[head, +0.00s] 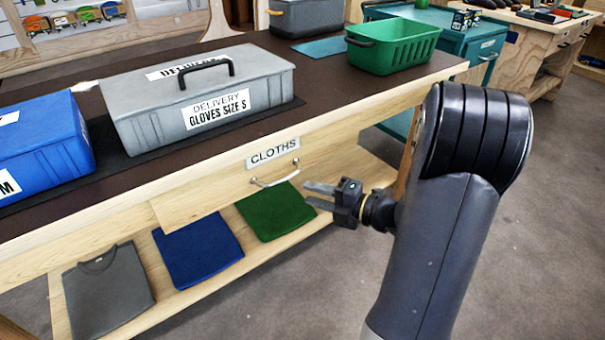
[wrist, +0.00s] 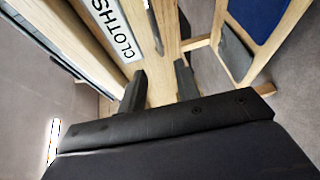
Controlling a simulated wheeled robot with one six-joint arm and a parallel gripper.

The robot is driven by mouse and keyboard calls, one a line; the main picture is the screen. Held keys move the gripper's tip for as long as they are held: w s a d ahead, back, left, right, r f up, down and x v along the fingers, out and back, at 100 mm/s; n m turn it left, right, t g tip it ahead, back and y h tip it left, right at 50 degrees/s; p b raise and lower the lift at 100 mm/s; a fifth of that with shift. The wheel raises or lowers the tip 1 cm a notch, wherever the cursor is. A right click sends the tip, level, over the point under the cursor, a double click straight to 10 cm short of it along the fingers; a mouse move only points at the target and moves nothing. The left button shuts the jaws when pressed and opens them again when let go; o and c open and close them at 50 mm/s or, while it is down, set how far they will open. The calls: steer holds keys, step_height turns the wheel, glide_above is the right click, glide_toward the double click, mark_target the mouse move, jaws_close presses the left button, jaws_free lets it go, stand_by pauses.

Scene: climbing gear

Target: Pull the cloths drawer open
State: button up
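The cloths drawer (head: 225,190) is a pale wooden front under the bench top, with a white CLOTHS label (head: 272,153) and a metal bar handle (head: 276,178). The drawer looks shut. My gripper (head: 314,196) is to the right of the handle, a little below it and apart from it, with its fingers pointing left. Its two fingers are spread with nothing between them. In the wrist view, my gripper (wrist: 158,84) shows the spread fingers, with the CLOTHS label (wrist: 115,30) beyond them at the upper left. Part of the handle (wrist: 153,20) shows at the top edge.
On the bench top (head: 310,88) stand a grey GLOVES SIZE S box (head: 150,110), a blue box (head: 45,150) and a green basket (head: 392,50). Folded grey (head: 108,292), blue (head: 198,250) and green (head: 275,212) shirts lie on the lower shelf. The floor (head: 550,220) at right is clear.

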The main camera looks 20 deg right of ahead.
mark_target(283, 180)
steer(key=shift+m, duration=0.6)
steer(key=b+x, duration=0.1)
steer(key=x, duration=0.2)
steer(key=w+d+b+x, duration=0.1)
steer(key=x, duration=0.3)
steer(key=b+x, duration=0.2)
steer(key=x, duration=0.1)
steer(key=shift+w+d+f, duration=0.1)
steer(key=shift+w+f, duration=0.05)
steer(key=shift+w, duration=0.15)
jaws_close()
